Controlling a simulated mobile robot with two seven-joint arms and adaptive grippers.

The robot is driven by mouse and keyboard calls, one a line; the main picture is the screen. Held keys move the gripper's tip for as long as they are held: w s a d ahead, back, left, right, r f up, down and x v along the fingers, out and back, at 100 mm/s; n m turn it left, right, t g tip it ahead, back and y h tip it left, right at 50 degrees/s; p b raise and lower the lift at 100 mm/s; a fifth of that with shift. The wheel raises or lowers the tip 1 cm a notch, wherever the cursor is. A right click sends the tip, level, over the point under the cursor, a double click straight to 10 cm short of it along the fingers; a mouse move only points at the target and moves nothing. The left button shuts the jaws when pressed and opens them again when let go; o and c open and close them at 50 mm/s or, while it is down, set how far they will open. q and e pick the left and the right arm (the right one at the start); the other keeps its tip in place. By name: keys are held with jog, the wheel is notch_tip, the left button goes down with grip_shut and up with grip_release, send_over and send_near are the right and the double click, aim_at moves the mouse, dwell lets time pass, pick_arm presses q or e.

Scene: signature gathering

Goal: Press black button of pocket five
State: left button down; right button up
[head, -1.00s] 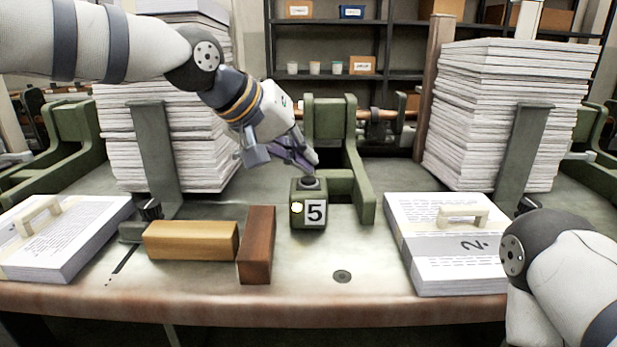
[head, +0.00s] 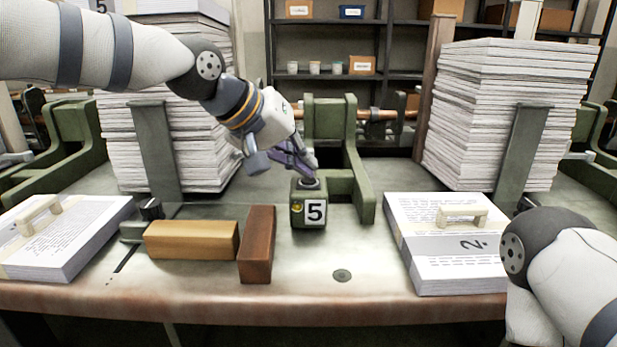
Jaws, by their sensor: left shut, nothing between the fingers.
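The green pocket five box (head: 298,217) stands near the middle of the bench, with a white label reading 5 (head: 316,213) on its front. The black button (head: 309,183) is on top of the box. A small yellow lamp on the box front, left of the label, looks dim. My left gripper (head: 312,172) is shut and empty, its fingertips pointing down at the button. The tips look to be at or just above the button; I cannot tell if they touch. My right gripper is not in view; only part of my right arm shows at the lower right.
A tan block (head: 190,240) and a brown block (head: 257,244) lie left of the box. Paper bundles with handles lie at left (head: 65,240) and right (head: 440,270). Tall paper stacks (head: 505,115) stand behind. A green frame (head: 365,195) rises behind the box.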

pick_arm(q)
jog(key=shift+f, duration=0.15)
jog(key=shift+r, duration=0.9)
jog(key=shift+r, duration=2.55)
jog(key=shift+f, duration=0.1)
